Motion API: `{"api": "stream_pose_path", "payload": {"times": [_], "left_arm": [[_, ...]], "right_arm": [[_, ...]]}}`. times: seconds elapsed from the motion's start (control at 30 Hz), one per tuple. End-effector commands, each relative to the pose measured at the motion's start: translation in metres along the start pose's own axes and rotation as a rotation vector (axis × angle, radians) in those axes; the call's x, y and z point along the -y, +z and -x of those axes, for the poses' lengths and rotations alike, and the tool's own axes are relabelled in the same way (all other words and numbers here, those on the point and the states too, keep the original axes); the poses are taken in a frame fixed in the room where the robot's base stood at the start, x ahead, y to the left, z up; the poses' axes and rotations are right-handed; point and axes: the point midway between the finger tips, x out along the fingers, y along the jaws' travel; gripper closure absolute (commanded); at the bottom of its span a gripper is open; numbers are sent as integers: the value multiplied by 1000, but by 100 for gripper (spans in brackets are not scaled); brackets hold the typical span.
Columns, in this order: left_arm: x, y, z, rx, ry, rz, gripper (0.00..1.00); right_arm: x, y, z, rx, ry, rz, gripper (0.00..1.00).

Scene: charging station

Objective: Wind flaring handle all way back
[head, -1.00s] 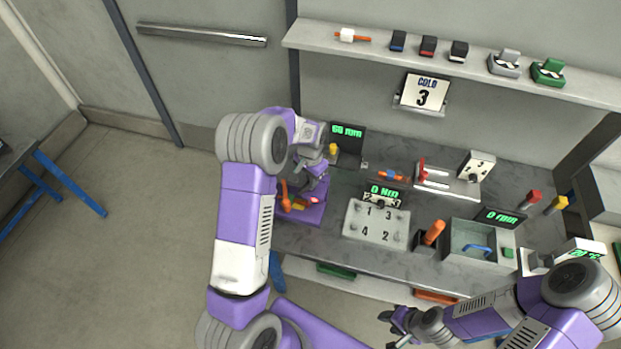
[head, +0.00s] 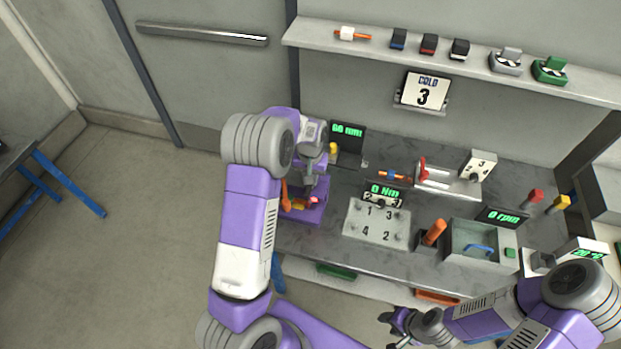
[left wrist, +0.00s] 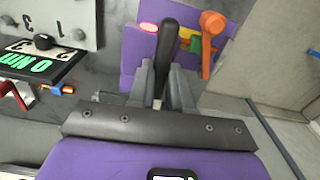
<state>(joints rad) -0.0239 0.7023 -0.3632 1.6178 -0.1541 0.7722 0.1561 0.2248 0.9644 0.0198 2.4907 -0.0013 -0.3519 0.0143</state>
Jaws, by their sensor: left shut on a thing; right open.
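A purple fixture (head: 305,213) sits at the left end of the bench. It carries an orange lever and small yellow and red parts. In the left wrist view, the purple plate (left wrist: 142,50) carries the orange lever (left wrist: 211,45), yellow and green pieces and a pink-red disc (left wrist: 149,28). A black handle (left wrist: 168,42) stands between the fingers of my left gripper (left wrist: 163,85), which is shut on it. In the head view my left gripper (head: 310,183) is over the fixture, and the black handle is hard to make out there. My right gripper (head: 394,329) is open and empty in front of the bench.
Right of the fixture stand a numbered plate (head: 376,222), an orange grip (head: 434,232) and a grey tray (head: 480,243). A black display (head: 347,137) stands behind the fixture. A shelf with small tools runs along the wall.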

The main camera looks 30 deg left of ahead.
Motion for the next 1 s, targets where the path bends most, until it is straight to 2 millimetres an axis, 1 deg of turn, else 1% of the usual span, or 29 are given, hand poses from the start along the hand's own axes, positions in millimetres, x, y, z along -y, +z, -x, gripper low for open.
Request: {"api": "stream_pose_path", "payload": {"times": [0.43, 0.8, 1.0], "left_arm": [[0, 0, 1, 2, -2, 423, 100], [0, 0, 2, 0, -1, 770, 100], [0, 0, 2, 0, -1, 930, 100]], "right_arm": [[0, 0, 1, 0, 0, 0, 57], [3, 0, 7, 0, 0, 0, 57], [4, 0, 11, 0, 0, 0, 57]]}}
